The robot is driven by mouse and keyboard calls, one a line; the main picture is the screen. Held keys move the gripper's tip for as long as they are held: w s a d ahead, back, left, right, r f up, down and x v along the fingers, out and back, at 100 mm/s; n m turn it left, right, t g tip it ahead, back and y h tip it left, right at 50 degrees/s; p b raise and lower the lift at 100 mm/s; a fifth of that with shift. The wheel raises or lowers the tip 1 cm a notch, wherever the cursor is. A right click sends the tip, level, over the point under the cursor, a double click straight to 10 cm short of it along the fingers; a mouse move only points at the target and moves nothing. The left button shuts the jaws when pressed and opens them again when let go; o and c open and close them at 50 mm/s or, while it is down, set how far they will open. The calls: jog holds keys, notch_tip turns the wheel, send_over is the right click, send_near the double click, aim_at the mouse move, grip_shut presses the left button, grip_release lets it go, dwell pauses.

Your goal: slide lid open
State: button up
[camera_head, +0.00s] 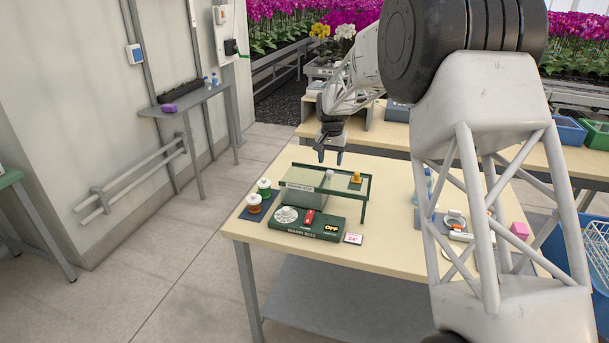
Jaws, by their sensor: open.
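A green-framed warm box (282,184) stands on the near wooden table, with a lettered strip along its front edge. A flat lid panel (312,177) seems to form its top, and a small pale grey knob (330,175) stands up near its middle. A small yellow piece (355,178) sits to the right of the knob. Where the lid ends and the frame begins is too small to tell.
A green control panel (287,226) with a dial, red switch and OFF display lies in front of the box. Two spools (264,187) stand on a dark mat at left. A pink cube (519,230) lies at right.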

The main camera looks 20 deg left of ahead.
jog(key=shift+r, duration=0.8)
jog(key=shift+d+r, duration=0.15)
jog(key=s+d+r+t, duration=0.1)
jog(key=s+d+r, duration=0.7)
jog(key=s+d, duration=0.45)
jog(key=s+d+r, duration=0.7)
jog(key=s+d, duration=0.5)
jog(key=d, duration=0.1)
jog(key=s+d+f, duration=0.1)
jog(key=s+d, duration=0.3)
jog(key=s, duration=0.7)
jog(key=s+d+f+t, duration=0.1)
jog(key=s+d, duration=0.4)
jog(key=s, duration=0.6)
jog(key=s+d+f, duration=0.3)
jog(key=s+d, duration=0.1)
jog(key=s, duration=0.7)
jog(key=shift+d+t, duration=0.15)
jog(key=shift+t, duration=0.15)
